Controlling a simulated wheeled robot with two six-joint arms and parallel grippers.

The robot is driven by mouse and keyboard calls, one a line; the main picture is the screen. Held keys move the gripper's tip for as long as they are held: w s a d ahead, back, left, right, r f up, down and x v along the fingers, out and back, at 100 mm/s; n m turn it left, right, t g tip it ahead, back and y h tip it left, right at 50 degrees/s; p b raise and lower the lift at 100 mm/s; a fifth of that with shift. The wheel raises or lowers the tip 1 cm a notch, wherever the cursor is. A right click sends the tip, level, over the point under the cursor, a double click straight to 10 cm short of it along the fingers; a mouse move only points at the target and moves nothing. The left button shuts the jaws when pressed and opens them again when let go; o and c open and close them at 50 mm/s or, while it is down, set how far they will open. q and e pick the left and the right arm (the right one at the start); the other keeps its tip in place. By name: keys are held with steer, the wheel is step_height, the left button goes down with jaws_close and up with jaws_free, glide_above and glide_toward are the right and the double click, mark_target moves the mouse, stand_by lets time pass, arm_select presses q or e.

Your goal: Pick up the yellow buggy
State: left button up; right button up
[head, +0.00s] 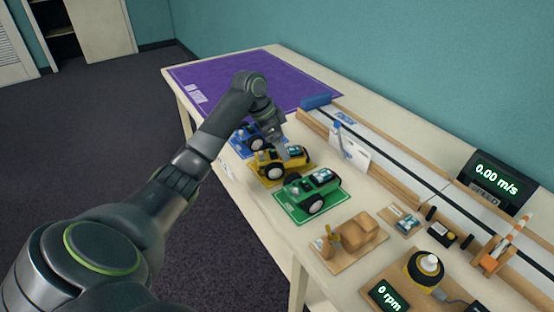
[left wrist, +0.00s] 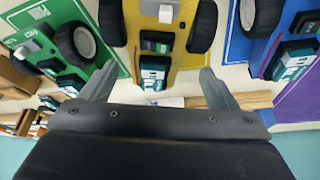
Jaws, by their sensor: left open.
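The yellow buggy (head: 266,168) stands on a yellow mat on the table, between the blue buggy (head: 246,136) and the green buggy (head: 318,184). In the left wrist view the yellow buggy (left wrist: 155,50) is at top centre, with dark wheels on both sides and a teal-and-white block on it. My left gripper (head: 290,152) is above its far end. In the left wrist view the left gripper (left wrist: 158,86) is open, with its two fingers spread either side of the yellow buggy's end; I cannot tell whether they touch it. My right gripper is not in view.
The green buggy (left wrist: 68,38) and the blue buggy (left wrist: 285,40) flank the yellow one closely. A long wooden-edged track (head: 385,176) runs behind. A wooden model (head: 350,236), an rpm display (head: 388,295) and a speed display (head: 496,180) stand at right. A purple mat (head: 225,85) covers the far end.

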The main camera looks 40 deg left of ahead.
mark_target(301, 159)
arm_select(q)
steer(key=x, duration=0.5)
steer(key=shift+s+d+f, duration=0.15)
steer(key=shift+d+f, duration=0.05)
steer(key=shift+r, duration=0.1)
steer(key=c, duration=0.9)
